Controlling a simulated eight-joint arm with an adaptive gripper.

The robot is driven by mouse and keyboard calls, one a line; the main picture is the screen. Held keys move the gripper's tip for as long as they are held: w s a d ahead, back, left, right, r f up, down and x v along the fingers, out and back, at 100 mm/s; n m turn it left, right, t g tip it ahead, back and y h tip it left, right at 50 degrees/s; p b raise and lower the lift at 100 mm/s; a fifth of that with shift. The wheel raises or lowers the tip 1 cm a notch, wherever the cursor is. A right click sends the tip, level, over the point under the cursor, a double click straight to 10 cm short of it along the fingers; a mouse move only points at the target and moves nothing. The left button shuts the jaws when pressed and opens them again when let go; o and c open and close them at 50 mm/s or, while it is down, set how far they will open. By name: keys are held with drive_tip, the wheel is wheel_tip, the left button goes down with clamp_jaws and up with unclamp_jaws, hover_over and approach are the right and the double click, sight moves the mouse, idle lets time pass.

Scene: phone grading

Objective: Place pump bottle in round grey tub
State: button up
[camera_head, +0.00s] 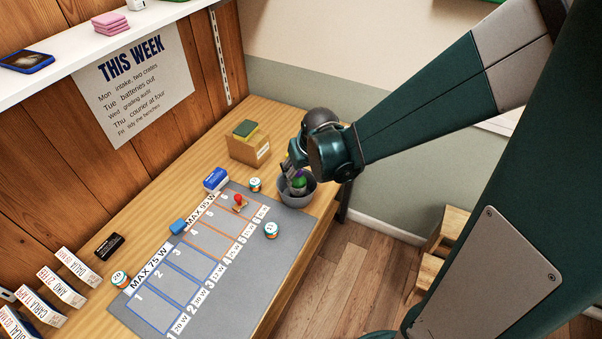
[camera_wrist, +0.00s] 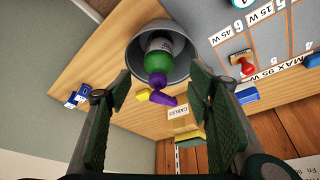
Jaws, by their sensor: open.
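The pump bottle (camera_wrist: 164,62), green with a pale label and a purple pump head, is inside the round grey tub (camera_wrist: 137,48) in the wrist view. Its pump end sticks out past the rim, towards my gripper. In the head view, the green of the bottle (camera_head: 299,181) shows just above the tub (camera_head: 297,199), partly hidden by my gripper (camera_head: 291,168). The tub stands near the table's right end. My gripper (camera_wrist: 160,88) is open at the tub, its fingers spread on either side of the bottle with visible gaps. The bottle's base is hidden.
A cardboard box (camera_head: 249,147) labelled CABLES stands behind the tub, with a green and yellow sponge on top. A grey mat (camera_head: 210,262) with numbered slots lies to the left, holding a red-handled stamp (camera_head: 239,203) and a small round tub (camera_head: 271,230).

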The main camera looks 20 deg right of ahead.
drive_tip(key=shift+s+r, duration=0.15)
drive_tip(key=shift+r, duration=0.2)
idle(0.6)
drive_tip(key=s+r+m+t, duration=0.1)
drive_tip(key=s+r+t, duration=0.1)
drive_tip(key=s+r, duration=1.5)
drive_tip(key=shift+s+d+r+t, duration=0.3)
drive_tip(key=shift+s+d, duration=0.1)
drive_tip(key=shift+s, duration=0.95)
idle(0.5)
